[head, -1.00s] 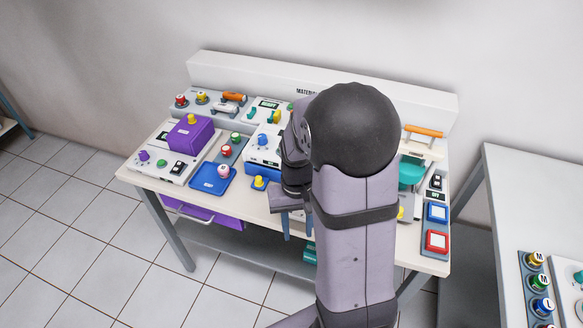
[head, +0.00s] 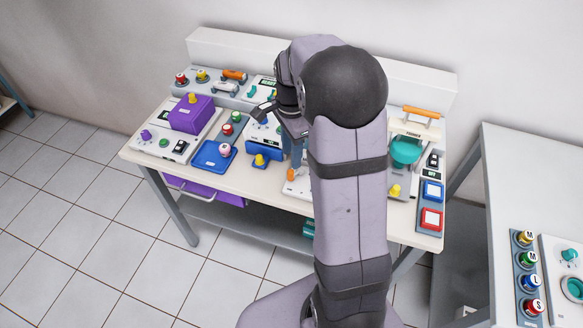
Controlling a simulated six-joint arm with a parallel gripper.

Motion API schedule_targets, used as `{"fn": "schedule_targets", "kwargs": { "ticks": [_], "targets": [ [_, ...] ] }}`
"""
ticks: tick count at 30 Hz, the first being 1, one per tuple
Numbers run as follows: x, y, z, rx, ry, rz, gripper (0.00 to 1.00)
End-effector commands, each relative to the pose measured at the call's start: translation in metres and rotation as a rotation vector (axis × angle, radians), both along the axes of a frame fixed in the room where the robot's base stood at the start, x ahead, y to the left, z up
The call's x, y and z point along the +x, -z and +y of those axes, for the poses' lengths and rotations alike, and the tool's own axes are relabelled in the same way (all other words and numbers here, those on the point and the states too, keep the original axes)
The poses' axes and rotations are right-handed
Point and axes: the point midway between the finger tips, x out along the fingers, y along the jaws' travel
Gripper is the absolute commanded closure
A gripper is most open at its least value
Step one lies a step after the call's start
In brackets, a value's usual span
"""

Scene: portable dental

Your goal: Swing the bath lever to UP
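My gripper (head: 297,148) hangs over the middle of the bench, to the left of my upper arm. Its fingers are small and partly covered, so I cannot see whether they are apart. I cannot pick out the bath lever for certain. A blue and white box unit (head: 264,145) stands just left of my gripper, with small knobs on top. A white panel with an orange knob (head: 290,174) shows below my gripper, partly hidden by my arm. My arm also hides much of the bench's middle and right.
The bench (head: 150,158) also carries a purple box (head: 191,114), a blue tray (head: 213,156), a teal bowl (head: 405,151) under an orange handle, and blue and red square buttons (head: 431,218). A second table (head: 520,180) stands at the right.

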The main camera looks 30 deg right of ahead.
Motion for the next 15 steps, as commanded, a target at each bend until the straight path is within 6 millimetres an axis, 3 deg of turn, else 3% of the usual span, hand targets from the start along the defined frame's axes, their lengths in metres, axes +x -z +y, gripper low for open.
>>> {"fn": "schedule_targets", "kwargs": {
  "ticks": [15],
  "targets": [
    [-0.001, 0.056, 0.000, 0.001, -0.003, 0.004, 0.65]
  ]
}}
